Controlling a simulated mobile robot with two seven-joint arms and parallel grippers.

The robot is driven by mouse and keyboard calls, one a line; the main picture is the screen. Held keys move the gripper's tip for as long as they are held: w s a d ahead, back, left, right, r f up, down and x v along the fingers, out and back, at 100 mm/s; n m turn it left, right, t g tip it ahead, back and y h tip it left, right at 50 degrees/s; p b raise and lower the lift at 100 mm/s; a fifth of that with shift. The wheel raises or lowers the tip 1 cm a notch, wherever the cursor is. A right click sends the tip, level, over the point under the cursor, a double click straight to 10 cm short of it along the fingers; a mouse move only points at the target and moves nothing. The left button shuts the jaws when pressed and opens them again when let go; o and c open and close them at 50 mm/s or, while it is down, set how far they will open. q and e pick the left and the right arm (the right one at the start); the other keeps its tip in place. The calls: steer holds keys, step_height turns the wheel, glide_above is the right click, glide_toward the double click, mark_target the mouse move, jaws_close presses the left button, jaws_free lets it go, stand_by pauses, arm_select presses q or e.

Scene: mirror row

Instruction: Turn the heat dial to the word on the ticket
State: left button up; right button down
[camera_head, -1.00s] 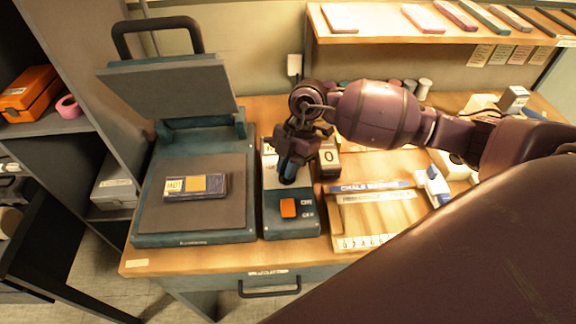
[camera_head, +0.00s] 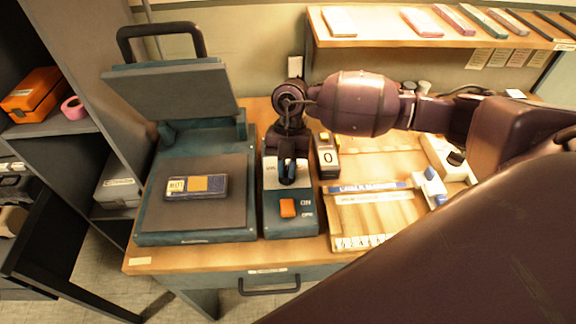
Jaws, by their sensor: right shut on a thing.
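The control box (camera_head: 291,222) stands on the bench right of the heat press. Its heat dial (camera_head: 287,181) is on the pale upper panel, mostly hidden by my right gripper (camera_head: 288,170). The gripper points down and is shut on the dial. The dial's pointer and most of its words are hidden. A pale ticket (camera_head: 176,186) with a short dark word lies at the left end of a dark blue piece with a gold patch (camera_head: 207,185) on the press bed. The word is small; it may be HOT. My left gripper is not in view.
The heat press (camera_head: 147,226) is open, its upper plate (camera_head: 170,88) raised. An orange switch (camera_head: 288,208) is on the box's front. A counter block (camera_head: 326,157) showing 0 and a wooden tray (camera_head: 372,214) stand close on the right.

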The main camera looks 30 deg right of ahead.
steer(key=n+g+h, duration=0.1)
steer(key=n, duration=0.2)
steer(key=shift+a+f+n, duration=0.1)
steer(key=shift+f+n, duration=0.05)
steer(key=shift+n, duration=0.25)
steer(key=n+h, duration=0.1)
steer(key=n, duration=0.2)
steer(key=shift+n+h, duration=0.3)
steer(key=shift+s+a+n+h+b, duration=0.15)
steer(key=shift+n+h, duration=0.25)
steer(key=shift+n, duration=0.6)
steer(key=shift+w+d+n+h+b, duration=0.15)
steer(key=shift+n+h, duration=0.25)
steer(key=shift+n, duration=0.6)
steer(key=shift+s+a, duration=0.1)
steer(key=shift+s, duration=0.05)
steer(key=c, duration=1.2)
jaws_free()
steer(key=shift+f, duration=0.1)
steer(key=shift+o, duration=0.2)
